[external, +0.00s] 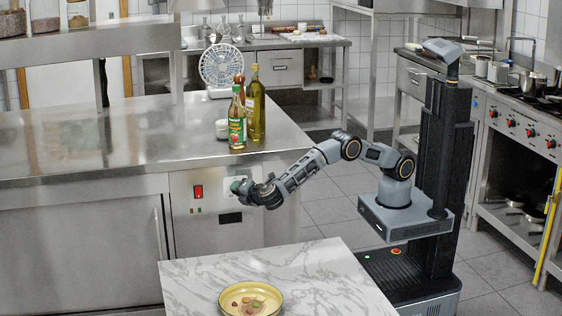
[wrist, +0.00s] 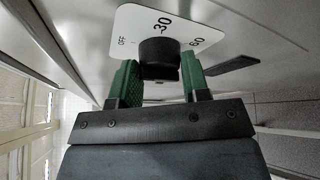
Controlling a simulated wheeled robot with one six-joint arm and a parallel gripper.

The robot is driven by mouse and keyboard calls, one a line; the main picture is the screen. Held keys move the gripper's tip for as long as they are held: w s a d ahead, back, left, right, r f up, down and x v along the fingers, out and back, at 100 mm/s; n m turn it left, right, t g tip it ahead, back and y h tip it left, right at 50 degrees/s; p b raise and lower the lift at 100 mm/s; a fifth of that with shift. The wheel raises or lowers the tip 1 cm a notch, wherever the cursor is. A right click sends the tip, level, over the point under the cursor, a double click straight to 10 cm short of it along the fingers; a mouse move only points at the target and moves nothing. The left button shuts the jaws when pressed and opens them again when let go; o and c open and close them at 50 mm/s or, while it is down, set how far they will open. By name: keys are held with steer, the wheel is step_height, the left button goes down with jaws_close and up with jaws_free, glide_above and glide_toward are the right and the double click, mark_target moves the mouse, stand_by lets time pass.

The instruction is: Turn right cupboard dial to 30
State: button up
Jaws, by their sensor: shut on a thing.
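The right cupboard dial is a black round knob (wrist: 158,52) on a white plate (wrist: 128,27) marked OFF, 30 and 60 in the wrist view. The 30 mark is right above the knob, with OFF to its left and 60 to its right. I cannot make out a pointer on the knob. My gripper (wrist: 160,82) has its green fingers on either side of the knob and is shut on it. In the external view my gripper (external: 241,187) is against the cupboard front and hides most of the dial.
A red switch (external: 198,191) is left of the dial, and a dark slot (external: 231,218) is below it. Bottles (external: 257,105) and a white fan (external: 221,67) stand on the steel counter (external: 70,140) above. A marble table (external: 330,277) with a yellow plate (external: 232,311) is in front.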

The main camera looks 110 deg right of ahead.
steer(key=shift+f+b, duration=0.15)
steer(key=shift+b, duration=0.15)
steer(key=shift+f+m+t+h+b, duration=0.2)
steer(key=shift+m+h+b, duration=0.8)
steer(key=shift+m+b, duration=1.75)
steer(key=shift+f+m+t+h+b, duration=0.15)
steer(key=shift+m+h+b, duration=1.15)
steer(key=shift+b, duration=2.7)
steer(key=shift+f+m+t+h+b, duration=0.2)
steer(key=shift+m+h+b, duration=0.5)
steer(key=shift+m+b, duration=2.2)
steer(key=shift+r+b, duration=0.15)
steer(key=shift+b, duration=0.4)
steer(key=shift+n, duration=0.25)
steer(key=o, duration=0.9)
